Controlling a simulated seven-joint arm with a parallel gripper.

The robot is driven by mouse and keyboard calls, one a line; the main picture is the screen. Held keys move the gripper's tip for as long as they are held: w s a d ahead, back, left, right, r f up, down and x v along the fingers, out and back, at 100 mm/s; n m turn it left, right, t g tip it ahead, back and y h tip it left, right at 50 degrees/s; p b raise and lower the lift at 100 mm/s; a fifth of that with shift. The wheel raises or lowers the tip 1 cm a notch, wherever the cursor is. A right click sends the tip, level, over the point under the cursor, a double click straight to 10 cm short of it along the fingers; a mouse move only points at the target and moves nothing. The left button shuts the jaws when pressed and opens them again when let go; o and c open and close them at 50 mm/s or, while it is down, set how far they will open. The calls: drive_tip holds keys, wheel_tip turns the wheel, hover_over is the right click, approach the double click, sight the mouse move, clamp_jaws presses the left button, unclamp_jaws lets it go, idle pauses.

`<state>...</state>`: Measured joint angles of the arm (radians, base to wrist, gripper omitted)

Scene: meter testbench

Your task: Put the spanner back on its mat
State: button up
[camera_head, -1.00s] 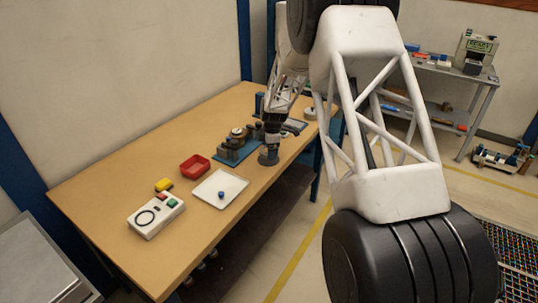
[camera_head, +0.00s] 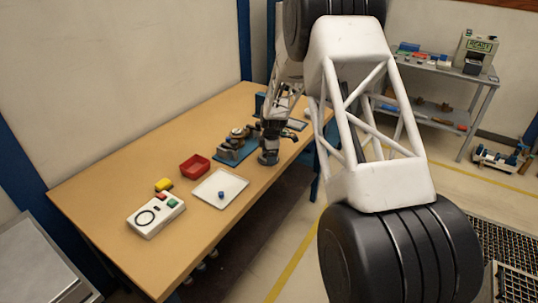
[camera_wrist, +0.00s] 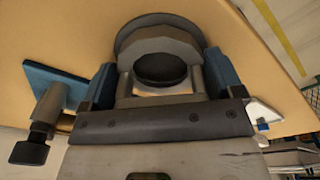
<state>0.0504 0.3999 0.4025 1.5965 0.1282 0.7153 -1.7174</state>
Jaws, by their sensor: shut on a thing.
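My gripper (camera_head: 269,146) is low over the table's right part. In the wrist view its two blue-padded fingers (camera_wrist: 160,82) stand apart with a grey metal piece (camera_wrist: 160,45) between them. I take this for the spanner. It has a rounded head around a dark opening, and a dark round rim shows behind it. The fingers hide part of it, and I cannot tell whether it touches the table.
A blue-based fixture (camera_head: 236,150) stands just left of my gripper. A white tray (camera_head: 232,181) with a small blue knob, a red bin (camera_head: 194,165), a yellow block (camera_head: 164,185) and a button box (camera_head: 156,215) lie nearer. The table's front edge is close to my gripper.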

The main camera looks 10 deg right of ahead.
drive_tip(key=shift+f, duration=0.45)
drive_tip(key=shift+s+f, duration=0.1)
drive_tip(key=shift+f, duration=0.1)
drive_tip(key=o, duration=0.6)
drive_tip(key=shift+f, duration=0.1)
drive_tip(key=shift+o, duration=0.4)
drive_tip(key=shift+s+f, duration=0.2)
drive_tip(key=shift+f, duration=0.15)
wheel_tip(320, 180, up, 14)
drive_tip(key=d, duration=0.1)
drive_tip(key=shift+w, duration=0.1)
